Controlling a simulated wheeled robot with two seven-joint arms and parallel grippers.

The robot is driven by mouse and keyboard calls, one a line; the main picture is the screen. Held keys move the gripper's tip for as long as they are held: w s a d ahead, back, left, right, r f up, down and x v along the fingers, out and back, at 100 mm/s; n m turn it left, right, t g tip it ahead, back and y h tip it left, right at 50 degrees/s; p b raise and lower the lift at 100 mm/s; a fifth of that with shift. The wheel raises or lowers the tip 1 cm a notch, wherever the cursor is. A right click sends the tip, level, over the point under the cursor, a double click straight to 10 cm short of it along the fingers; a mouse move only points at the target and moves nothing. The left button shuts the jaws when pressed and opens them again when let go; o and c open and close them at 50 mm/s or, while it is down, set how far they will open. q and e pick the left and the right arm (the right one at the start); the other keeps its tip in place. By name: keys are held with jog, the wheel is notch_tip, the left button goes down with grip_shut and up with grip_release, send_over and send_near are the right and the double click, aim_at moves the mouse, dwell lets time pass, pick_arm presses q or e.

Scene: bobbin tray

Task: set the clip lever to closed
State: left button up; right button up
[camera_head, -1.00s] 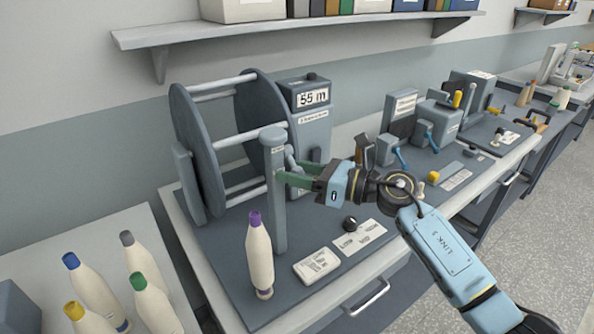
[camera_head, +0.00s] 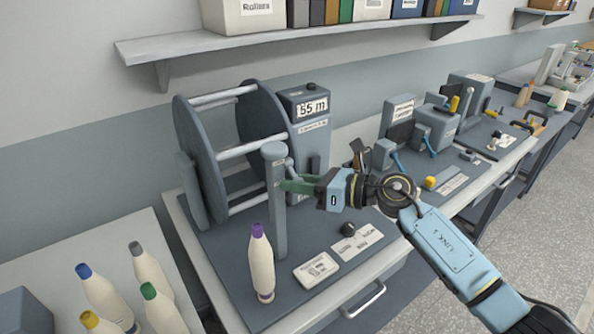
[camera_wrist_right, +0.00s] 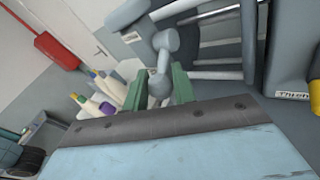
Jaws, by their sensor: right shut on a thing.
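The clip lever (camera_head: 291,170) is a short grey arm on the side of the upright grey post (camera_head: 278,215), in front of the big reel. The wrist view shows the lever (camera_wrist_right: 162,58) close up, with a rounded knob at its lower end. My right gripper (camera_head: 287,186) is at the post, with its green fingers shut on the lever. In the wrist view the right gripper (camera_wrist_right: 158,88) has one finger on each side of the knob. The lever's labels are too small to read. My left gripper is out of view.
The reel (camera_head: 200,160) stands behind the post beside a "55 m" counter box (camera_head: 308,105). A purple-capped cone (camera_head: 261,265) stands in front of the post. Several bobbins stand on the left table.

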aim_at(299, 178)
jog(key=r+h+p, duration=0.1)
jog(key=p, duration=0.2)
jog(key=r+m+g+h+p, duration=0.1)
jog(key=p, duration=0.2)
jog(key=shift+s+d+m+g+h, duration=0.15)
jog(key=shift+d+m+g+h, duration=0.1)
jog(key=shift+m+g+h, duration=0.05)
jog(key=shift+r+h+p, duration=0.2)
jog(key=shift+h+p, duration=0.1)
jog(key=shift+p, duration=0.2)
jog(key=shift+r+m+g+h, duration=0.2)
jog(key=shift+m+g+h, duration=0.3)
jog(key=shift+g+h, duration=0.15)
jog(key=shift+a+r+m+g+h, duration=0.1)
jog(key=shift+r+m+g+h, duration=0.55)
jog(key=shift+g+h, duration=0.45)
jog(key=shift+w+a+r+m+g+h+b, duration=0.2)
jog(key=shift+r+m+g+h+b, duration=0.15)
jog(key=shift+g+h+b, duration=0.35)
jog(key=shift+w+a+r+m+g+h+b, duration=0.15)
jog(key=shift+r+m+g+h+b, duration=0.3)
jog(key=shift+g, duration=0.3)
jog(key=shift+d, duration=0.1)
jog(key=o, duration=1)
jog(key=shift+c, duration=0.2)
